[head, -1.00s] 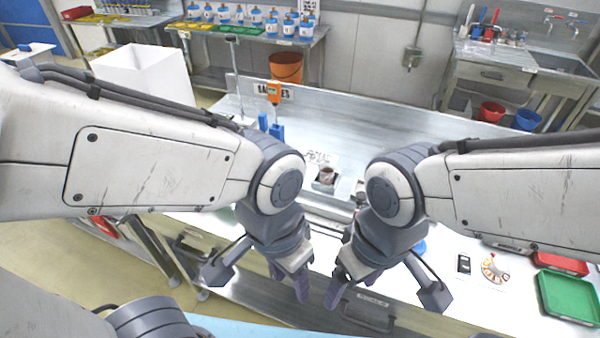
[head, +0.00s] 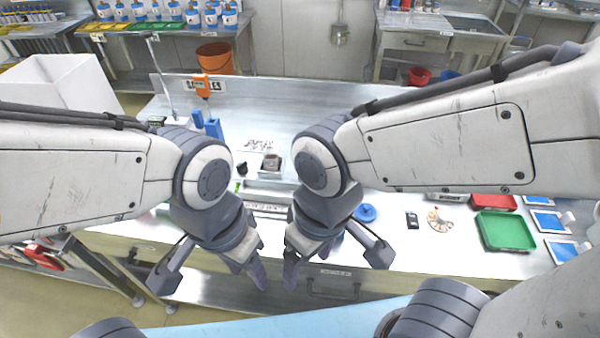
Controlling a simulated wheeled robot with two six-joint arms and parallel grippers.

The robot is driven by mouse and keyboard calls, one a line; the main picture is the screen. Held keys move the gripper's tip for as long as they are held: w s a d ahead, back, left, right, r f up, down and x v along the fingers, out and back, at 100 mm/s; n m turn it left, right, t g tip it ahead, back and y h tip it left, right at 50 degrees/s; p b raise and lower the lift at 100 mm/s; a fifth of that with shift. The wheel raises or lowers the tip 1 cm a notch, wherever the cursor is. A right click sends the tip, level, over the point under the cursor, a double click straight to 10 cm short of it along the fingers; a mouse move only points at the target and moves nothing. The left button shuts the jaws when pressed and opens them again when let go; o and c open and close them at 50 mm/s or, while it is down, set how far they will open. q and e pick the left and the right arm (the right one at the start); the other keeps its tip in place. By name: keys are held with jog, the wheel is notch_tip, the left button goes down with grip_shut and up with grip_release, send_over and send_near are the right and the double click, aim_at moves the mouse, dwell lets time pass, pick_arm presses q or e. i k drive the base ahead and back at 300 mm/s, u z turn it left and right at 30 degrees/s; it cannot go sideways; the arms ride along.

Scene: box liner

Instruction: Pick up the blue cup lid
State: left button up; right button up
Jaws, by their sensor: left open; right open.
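A round blue lid (head: 366,212) lies on the steel worktop, just right of my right forearm's wrist in the head view. My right gripper (head: 300,268) is open and empty, pointing down in front of the worktop's near edge, left of and nearer than the lid. My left gripper (head: 248,272) is open and empty beside it, further left. Neither gripper touches the lid. My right wrist hides some of the worktop left of the lid.
A green tray (head: 506,232), a red tray (head: 494,203), a small black device (head: 412,220) and a colour dial card (head: 439,221) lie to the right. Blue-topped cards lie further right.

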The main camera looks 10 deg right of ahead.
aim_at(366, 212)
jog(key=u, duration=0.05)
jog(key=k, duration=0.5)
jog(key=z, duration=0.85)
jog(key=i, duration=0.7)
jog(key=u, duration=0.3)
